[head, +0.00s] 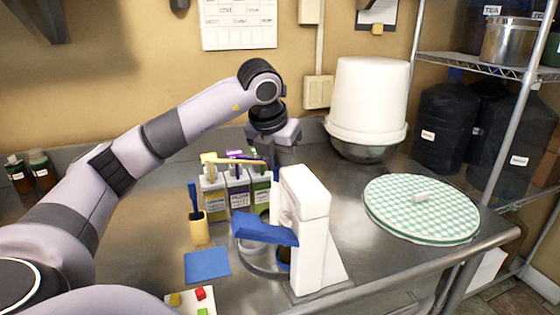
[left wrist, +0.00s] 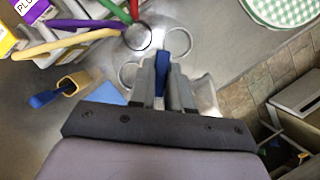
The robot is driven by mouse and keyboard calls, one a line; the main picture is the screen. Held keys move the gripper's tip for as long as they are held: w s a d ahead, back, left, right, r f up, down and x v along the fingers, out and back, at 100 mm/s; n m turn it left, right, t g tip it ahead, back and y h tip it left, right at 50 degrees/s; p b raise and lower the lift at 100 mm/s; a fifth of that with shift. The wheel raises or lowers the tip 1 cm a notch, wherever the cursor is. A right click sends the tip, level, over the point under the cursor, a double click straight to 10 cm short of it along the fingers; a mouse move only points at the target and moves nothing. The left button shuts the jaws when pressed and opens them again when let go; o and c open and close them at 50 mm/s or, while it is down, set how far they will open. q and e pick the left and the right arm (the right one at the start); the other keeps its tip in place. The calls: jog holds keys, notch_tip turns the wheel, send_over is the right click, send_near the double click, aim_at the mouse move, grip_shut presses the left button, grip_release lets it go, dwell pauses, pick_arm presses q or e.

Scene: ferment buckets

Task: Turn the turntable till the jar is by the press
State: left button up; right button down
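My left gripper (head: 284,158) points down just behind the white press (head: 308,215), which has a blue lever (head: 265,230) reaching left. In the left wrist view the fingers (left wrist: 168,72) have a blue piece between or beyond them; I cannot tell whether they touch it. A round metal plate (head: 246,254), possibly the turntable, lies low beside the press, partly hidden by the lever. A small dark thing (head: 285,255), perhaps the jar, shows under the press arm; it is mostly hidden. My right gripper is out of view.
Labelled boxes with coloured spouts (head: 236,190) stand left of the press, near a yellow cup (head: 199,229) and blue mat (head: 207,265). A white bucket (head: 367,100) stands behind. A green checked disc (head: 420,208) lies at the right, near a wire shelf (head: 505,68).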

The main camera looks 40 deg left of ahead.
pick_arm(q)
jog(key=o, duration=0.3)
jog(key=v, duration=0.7)
jog(key=shift+r, duration=0.1)
dwell(0.5)
